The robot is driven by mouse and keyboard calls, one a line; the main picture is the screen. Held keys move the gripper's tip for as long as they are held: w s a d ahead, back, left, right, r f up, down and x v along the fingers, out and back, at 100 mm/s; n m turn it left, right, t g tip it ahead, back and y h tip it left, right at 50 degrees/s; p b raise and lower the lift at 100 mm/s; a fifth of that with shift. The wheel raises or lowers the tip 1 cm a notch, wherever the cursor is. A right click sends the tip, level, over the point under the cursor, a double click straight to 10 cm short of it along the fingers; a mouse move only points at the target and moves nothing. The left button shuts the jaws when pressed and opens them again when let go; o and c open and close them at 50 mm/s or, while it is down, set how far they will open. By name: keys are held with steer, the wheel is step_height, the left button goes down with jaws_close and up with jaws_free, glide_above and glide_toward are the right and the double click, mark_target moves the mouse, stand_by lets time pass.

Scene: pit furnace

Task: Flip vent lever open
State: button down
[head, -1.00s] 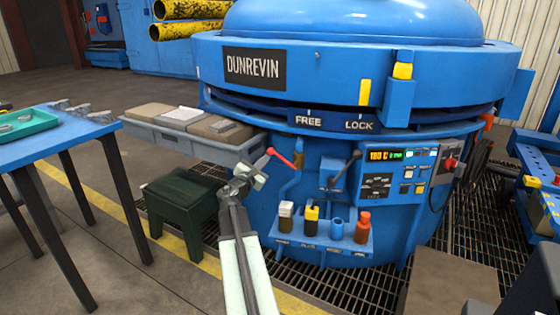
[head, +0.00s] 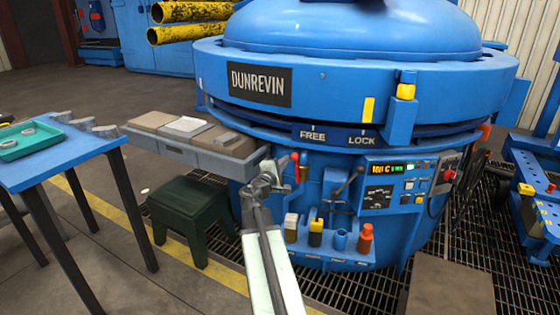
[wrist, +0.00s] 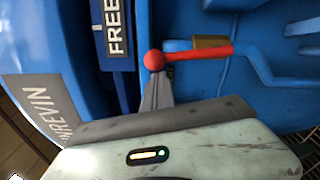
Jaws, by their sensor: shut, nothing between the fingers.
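A red lever (head: 296,168) with a round knob stands roughly upright on the left front of the blue furnace. In the wrist view the red lever (wrist: 200,53) runs from its knob at the left toward a brass-coloured sleeve. A second, dark lever (head: 348,182) sits to its right; no vent label is legible on either. My gripper (head: 268,168) is just left of the red knob. In the wrist view my gripper (wrist: 156,88) is shut and empty, its tips at the knob; I cannot tell whether they touch.
A grey tray shelf (head: 190,144) juts out above and left of my gripper. A dark green stool (head: 188,208) stands below it. A rack of several small containers (head: 325,255) is below the levers. A control panel (head: 392,190) is to the right. A blue table (head: 70,155) stands at left.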

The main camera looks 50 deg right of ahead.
steer(key=shift+s+d+r+p, duration=0.25)
steer(key=shift+s+r+p, duration=0.05)
steer(key=shift+s, duration=0.5)
